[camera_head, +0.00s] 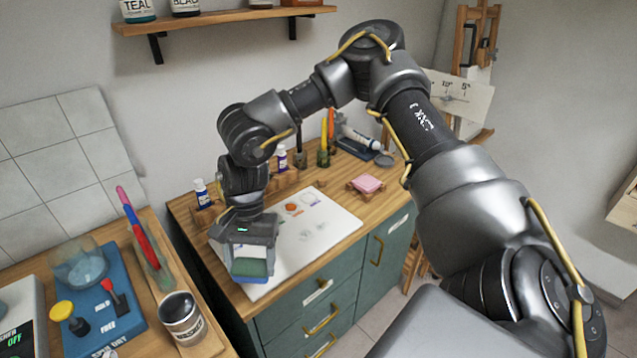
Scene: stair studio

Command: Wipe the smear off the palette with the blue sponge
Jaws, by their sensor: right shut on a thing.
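The white palette (335,238) lies flat on the wooden top of the green cabinet. Faint grey smear marks (314,228) show on its middle, and an orange-red dab (291,209) and outlined circles lie near its back edge. My right gripper (251,262) points down over the palette's front left part. It is shut on the blue sponge (249,280), of which a blue edge and a green face show below the fingers. I cannot tell whether the sponge touches the palette. My left gripper is out of view.
A pink sponge (367,183) sits on a wooden rack right of the palette. Small bottles (202,193), brushes (324,147) and a paint tube (360,138) stand behind. A left bench holds a blue tray (125,325) and a can (182,317).

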